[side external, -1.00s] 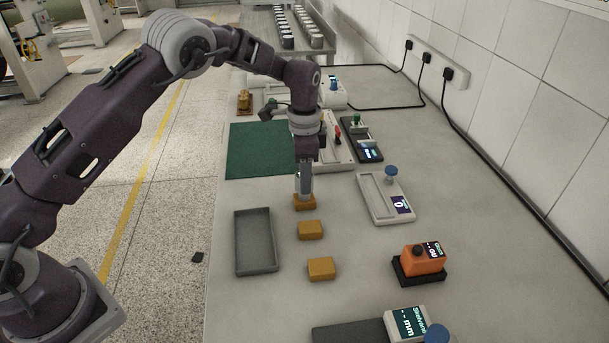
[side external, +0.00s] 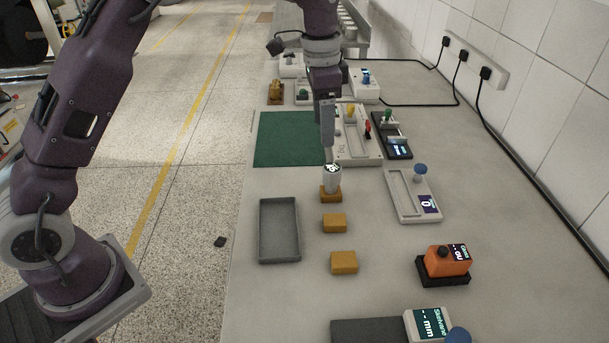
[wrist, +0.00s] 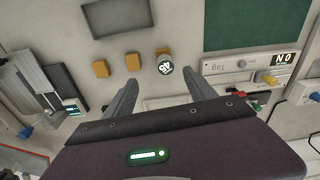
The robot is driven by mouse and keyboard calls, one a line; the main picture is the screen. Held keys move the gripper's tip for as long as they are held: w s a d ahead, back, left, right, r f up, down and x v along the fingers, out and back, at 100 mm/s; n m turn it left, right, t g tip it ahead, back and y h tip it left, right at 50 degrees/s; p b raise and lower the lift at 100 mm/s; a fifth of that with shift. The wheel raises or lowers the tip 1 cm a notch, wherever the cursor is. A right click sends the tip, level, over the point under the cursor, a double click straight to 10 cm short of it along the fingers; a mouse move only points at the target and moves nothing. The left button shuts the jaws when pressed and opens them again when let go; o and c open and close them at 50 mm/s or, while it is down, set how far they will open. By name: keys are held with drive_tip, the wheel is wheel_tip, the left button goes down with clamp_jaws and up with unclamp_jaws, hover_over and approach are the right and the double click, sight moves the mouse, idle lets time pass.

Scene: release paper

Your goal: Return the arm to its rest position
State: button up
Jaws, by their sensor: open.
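My gripper (side external: 327,140) hangs pointing down above the bench, fingers apart. In the wrist view its two fingers (wrist: 165,88) stand well apart with nothing between their tips. A small silver cylinder (side external: 332,181) with a dark, white-marked top stands upright on an orange-yellow block (side external: 331,196), below the gripper and apart from it. The cylinder also shows in the wrist view (wrist: 165,67), just beyond the fingertips. Two more orange-yellow blocks, one in the middle (side external: 334,222) and one nearer (side external: 343,262), lie in a row with nothing on them.
A grey tray (side external: 262,232) lies left of the blocks. A green mat (side external: 285,140) lies behind. Small devices stand to the right, including a white one (side external: 402,194) and an orange one (side external: 446,262). Black cables and wall sockets (side external: 470,62) edge the bench.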

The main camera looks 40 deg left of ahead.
drive_tip(key=s+a+r+n+t, duration=0.1)
drive_tip(key=s+r+n, duration=0.1)
drive_tip(key=s+r, duration=0.5)
drive_tip(key=s+r+n+t, duration=0.15)
drive_tip(key=s+r, duration=0.35)
drive_tip(key=s, duration=0.5)
drive_tip(key=s+f+n+t, duration=0.1)
drive_tip(key=s+f+n, duration=0.1)
drive_tip(key=s, duration=0.6)
drive_tip(key=s+a+f+n+t, duration=0.1)
drive_tip(key=s+n, duration=0.1)
drive_tip(key=s, duration=0.6)
drive_tip(key=shift+s+f, duration=0.35)
